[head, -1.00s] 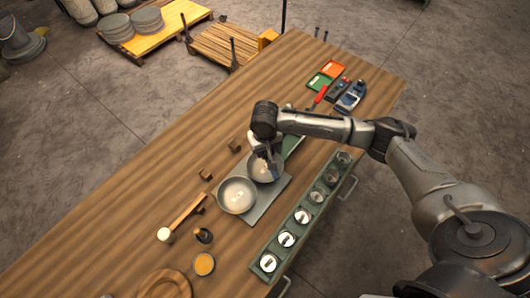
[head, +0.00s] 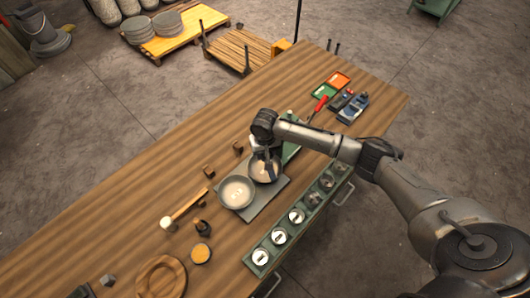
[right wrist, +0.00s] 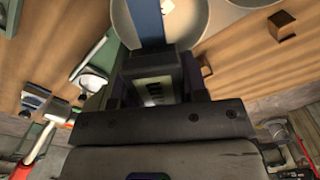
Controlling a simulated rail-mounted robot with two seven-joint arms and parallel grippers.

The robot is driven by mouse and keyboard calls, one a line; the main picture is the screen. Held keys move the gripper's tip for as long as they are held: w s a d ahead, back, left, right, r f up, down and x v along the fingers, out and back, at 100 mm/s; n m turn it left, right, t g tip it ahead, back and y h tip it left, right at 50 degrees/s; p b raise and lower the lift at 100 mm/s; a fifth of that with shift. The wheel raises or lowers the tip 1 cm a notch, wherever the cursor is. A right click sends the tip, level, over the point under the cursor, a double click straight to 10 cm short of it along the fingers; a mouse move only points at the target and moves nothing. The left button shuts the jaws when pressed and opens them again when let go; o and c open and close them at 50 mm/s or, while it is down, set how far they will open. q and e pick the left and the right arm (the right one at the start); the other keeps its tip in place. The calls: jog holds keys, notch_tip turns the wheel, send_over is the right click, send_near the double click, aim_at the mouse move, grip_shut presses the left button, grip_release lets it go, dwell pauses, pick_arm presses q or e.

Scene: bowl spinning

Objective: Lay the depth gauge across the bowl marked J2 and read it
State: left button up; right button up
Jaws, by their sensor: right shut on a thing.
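Two grey bowls stand side by side on a grey plate (head: 250,212): a nearer bowl (head: 237,192) and a farther bowl (head: 257,175). Both have a pale label inside; I cannot read which is J2. My right gripper (head: 266,158) is over the farther bowl and hides part of it. It is shut on the depth gauge, whose blue bar (right wrist: 147,20) reaches over a bowl (right wrist: 185,25) in the right wrist view. I cannot tell whether the gauge touches the rim. My left gripper is not in view.
A green rack (head: 290,226) with several round pieces lies along the right table edge. Orange and green trays (head: 338,80) and tools are at the far end.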

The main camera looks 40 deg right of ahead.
jog(key=shift+f+b, duration=0.95)
jog(key=shift+b, duration=0.1)
notch_tip(320, 180, down, 2)
jog(key=b, duration=0.3)
jog(key=shift+f, duration=1.85)
jog(key=shift+f+p, duration=0.25)
jog(key=shift+p, duration=0.15)
jog(key=o, duration=1.2)
